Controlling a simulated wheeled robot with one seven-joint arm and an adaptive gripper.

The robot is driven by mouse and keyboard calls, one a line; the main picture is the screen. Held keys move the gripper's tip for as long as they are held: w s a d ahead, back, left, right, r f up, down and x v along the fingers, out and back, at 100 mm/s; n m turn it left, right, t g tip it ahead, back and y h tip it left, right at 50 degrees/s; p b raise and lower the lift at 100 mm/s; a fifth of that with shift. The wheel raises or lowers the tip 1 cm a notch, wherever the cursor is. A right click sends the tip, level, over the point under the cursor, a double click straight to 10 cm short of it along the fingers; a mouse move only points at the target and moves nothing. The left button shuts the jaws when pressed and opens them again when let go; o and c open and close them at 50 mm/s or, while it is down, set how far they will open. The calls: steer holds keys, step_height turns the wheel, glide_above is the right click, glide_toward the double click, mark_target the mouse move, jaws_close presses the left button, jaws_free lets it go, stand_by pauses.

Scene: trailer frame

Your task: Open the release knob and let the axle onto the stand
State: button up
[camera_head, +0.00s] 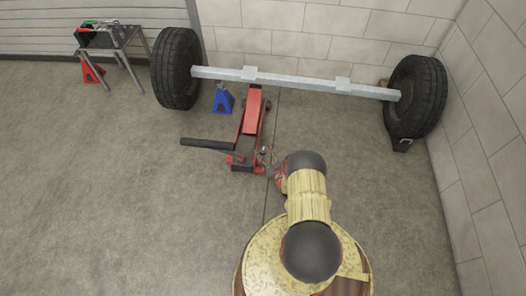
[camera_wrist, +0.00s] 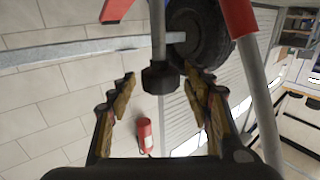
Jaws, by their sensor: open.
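The red floor jack (camera_head: 252,118) stands under the pale axle beam (camera_head: 300,82), its long dark handle (camera_head: 205,143) pointing left. The blue stand (camera_head: 222,99) is on the floor left of the jack, below the beam. In the wrist view the dark release knob (camera_wrist: 160,77) sits at the end of a grey shaft. My gripper (camera_wrist: 160,84) is open, with one finger on each side of the knob and visible gaps to both. In the head view my gripper (camera_head: 267,160) is at the near end of the jack, small and partly hidden by my arm.
Wheels stand at the left (camera_head: 177,68) and right (camera_head: 414,97) ends of the beam. A dark chock (camera_head: 402,144) is at the right wheel. A small table (camera_head: 108,37) and a red stand (camera_head: 90,71) are at the back left. A fire extinguisher (camera_wrist: 144,136) shows in the wrist view. Floor at left is clear.

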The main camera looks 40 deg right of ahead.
steer(key=v, duration=1.1)
steer(key=shift+f, duration=0.1)
